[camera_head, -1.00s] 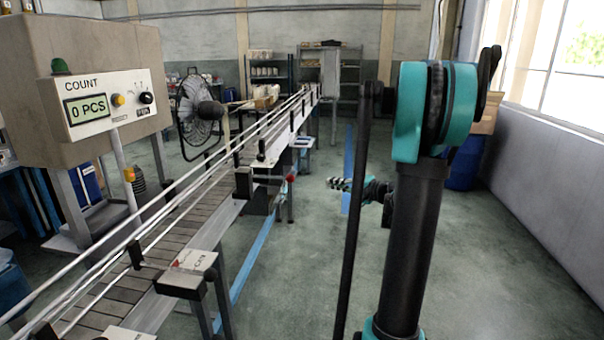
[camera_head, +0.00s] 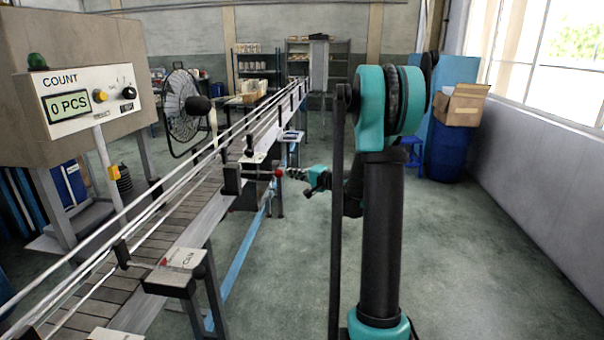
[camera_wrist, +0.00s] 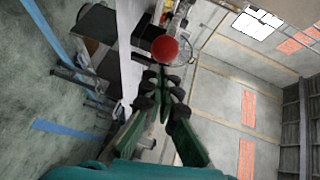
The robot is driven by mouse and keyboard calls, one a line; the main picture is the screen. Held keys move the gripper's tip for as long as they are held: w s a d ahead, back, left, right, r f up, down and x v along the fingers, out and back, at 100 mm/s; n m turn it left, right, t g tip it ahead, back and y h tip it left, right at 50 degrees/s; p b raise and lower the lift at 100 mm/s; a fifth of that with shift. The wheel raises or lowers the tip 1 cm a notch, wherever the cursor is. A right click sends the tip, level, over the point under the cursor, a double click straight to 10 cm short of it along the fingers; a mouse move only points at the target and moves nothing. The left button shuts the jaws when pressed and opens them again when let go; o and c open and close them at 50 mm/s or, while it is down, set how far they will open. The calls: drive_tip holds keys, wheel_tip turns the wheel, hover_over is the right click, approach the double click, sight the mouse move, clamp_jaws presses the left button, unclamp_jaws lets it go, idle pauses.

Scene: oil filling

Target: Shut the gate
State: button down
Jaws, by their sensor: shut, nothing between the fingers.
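The gate unit (camera_head: 232,180) is a dark block at the right side of the conveyor, with a lever running right to a red ball knob (camera_head: 278,172). Whether the gate stands open or shut I cannot tell. In the wrist view the red knob (camera_wrist: 165,48) is just beyond my fingertips. My gripper (camera_head: 289,173) is at the right of the knob, very close to it; whether they touch is unclear. In the wrist view my gripper (camera_wrist: 160,82) has its fingers together with nothing between them.
The conveyor (camera_head: 175,225) with its guide rails runs from front left to the back. A counter box (camera_head: 85,105) reading 0 PCS stands at left, and a fan (camera_head: 183,112) stands behind the conveyor. Open floor (camera_head: 470,270) lies at right.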

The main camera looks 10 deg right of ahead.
sight(251, 172)
drive_tip(key=shift+a, duration=0.3)
drive_tip(key=w+a, duration=0.4)
drive_tip(key=a, duration=0.9)
drive_tip(key=shift+w+a, duration=0.2)
drive_tip(key=shift+a, duration=0.05)
